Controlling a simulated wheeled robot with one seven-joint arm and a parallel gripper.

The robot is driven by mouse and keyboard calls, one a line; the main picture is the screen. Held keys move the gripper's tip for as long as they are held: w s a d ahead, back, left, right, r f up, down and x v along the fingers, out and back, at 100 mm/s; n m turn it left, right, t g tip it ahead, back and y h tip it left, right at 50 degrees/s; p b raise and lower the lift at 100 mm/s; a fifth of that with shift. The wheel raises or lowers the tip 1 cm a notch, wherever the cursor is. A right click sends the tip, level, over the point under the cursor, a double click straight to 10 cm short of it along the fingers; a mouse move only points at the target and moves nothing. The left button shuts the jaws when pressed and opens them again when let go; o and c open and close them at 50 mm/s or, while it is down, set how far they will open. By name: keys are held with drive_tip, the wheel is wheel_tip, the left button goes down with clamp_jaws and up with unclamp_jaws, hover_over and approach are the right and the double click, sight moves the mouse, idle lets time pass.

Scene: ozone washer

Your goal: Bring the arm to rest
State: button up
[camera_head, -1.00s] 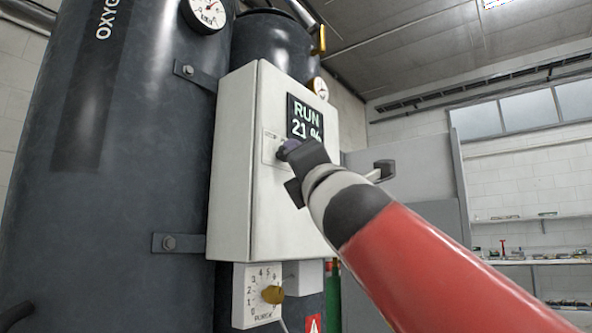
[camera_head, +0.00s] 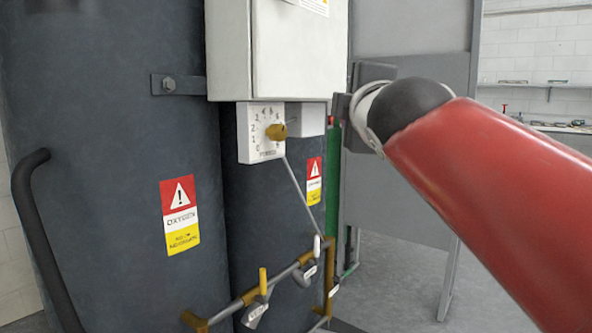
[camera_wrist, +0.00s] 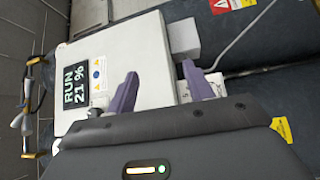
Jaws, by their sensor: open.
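My red arm reaches in from the right in the head view. My gripper (camera_head: 345,118) is at its far end, to the right of the purge dial and just below the white control box. Its fingers are mostly hidden there. In the wrist view the two purple fingers of my gripper (camera_wrist: 160,90) stand apart with nothing between them. The white control box (camera_head: 277,50) is beyond them; in the wrist view its face (camera_wrist: 125,65) has a display (camera_wrist: 82,85) reading RUN 21 %.
A dark oxygen tank (camera_head: 110,130) with a warning label (camera_head: 180,214) fills the left. The purge dial (camera_head: 277,131) is below the box. Pipes with valve levers (camera_head: 262,282) run low in front. A grey panel (camera_head: 405,180) stands behind my arm. Floor shows at lower right.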

drive_tip(key=s+d+f+m+g+h, duration=0.1)
drive_tip(key=s+d+f+m+g, duration=0.2)
drive_tip(key=f, duration=0.5)
drive_tip(key=s+d+f+m+g+p, duration=0.1)
drive_tip(key=s+f+m+g, duration=0.2)
drive_tip(key=f, duration=0.5)
drive_tip(key=s+d+f+m+g+h, duration=0.1)
drive_tip(key=s+d+f+m+g, duration=0.15)
drive_tip(key=f+m, duration=0.45)
drive_tip(key=s+f+m+g, duration=0.2)
drive_tip(key=s+f, duration=0.4)
drive_tip(key=f, duration=0.3)
drive_tip(key=s+f+m+g+y, duration=0.1)
drive_tip(key=s+f+m+g, duration=0.1)
drive_tip(key=s+f, duration=0.4)
wheel_tip(320, 180, down, 3)
drive_tip(key=shift+s+f+m+g+p, duration=0.1)
drive_tip(key=shift+s+m+g+p, duration=0.2)
drive_tip(key=shift+m+g+p, duration=0.1)
